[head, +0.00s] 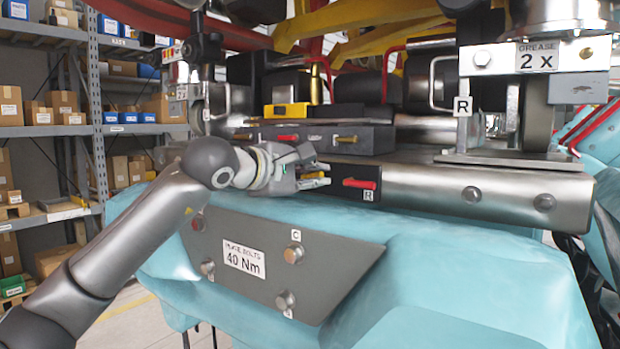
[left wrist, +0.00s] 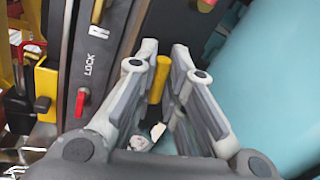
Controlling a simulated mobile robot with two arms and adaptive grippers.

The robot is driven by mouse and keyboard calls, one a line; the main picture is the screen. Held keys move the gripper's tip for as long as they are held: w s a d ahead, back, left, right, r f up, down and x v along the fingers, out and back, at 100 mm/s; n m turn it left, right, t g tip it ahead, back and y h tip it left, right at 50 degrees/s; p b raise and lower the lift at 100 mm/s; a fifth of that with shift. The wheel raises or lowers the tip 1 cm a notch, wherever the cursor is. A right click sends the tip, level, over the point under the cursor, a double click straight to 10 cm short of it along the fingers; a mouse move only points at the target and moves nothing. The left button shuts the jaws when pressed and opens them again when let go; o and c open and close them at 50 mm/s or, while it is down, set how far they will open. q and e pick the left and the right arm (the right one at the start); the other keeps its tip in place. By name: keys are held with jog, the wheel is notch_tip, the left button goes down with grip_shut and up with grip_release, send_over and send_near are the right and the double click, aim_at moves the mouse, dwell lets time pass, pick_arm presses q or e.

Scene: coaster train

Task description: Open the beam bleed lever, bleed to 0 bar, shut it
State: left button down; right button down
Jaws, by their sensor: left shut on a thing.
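My left gripper (head: 322,178) is at the front face of the steel beam (head: 470,190), above the teal body. In the left wrist view its fingers (left wrist: 165,85) stand on either side of a short yellow lever (left wrist: 157,80) and are shut on it. A red lever (head: 360,183) with an R tag (head: 369,196) sits on the beam just right of the fingertips. No pressure gauge reading is legible. My right gripper is not in view.
A dark block (head: 330,138) above the gripper carries another red lever (head: 286,137) and yellow pins; a LOCK label (left wrist: 97,52) is beside it. A grey plate marked 40 Nm (head: 243,257) lies below. Shelves (head: 90,130) stand behind at left.

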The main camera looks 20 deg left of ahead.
pick_arm(q)
jog(key=shift+d+f+m+y+b, duration=0.1)
jog(key=shift+f+m+y+b, duration=0.3)
jog(key=shift+m, duration=0.6)
jog(key=c, duration=1.5)
grip_release()
jog(key=v, duration=1.2)
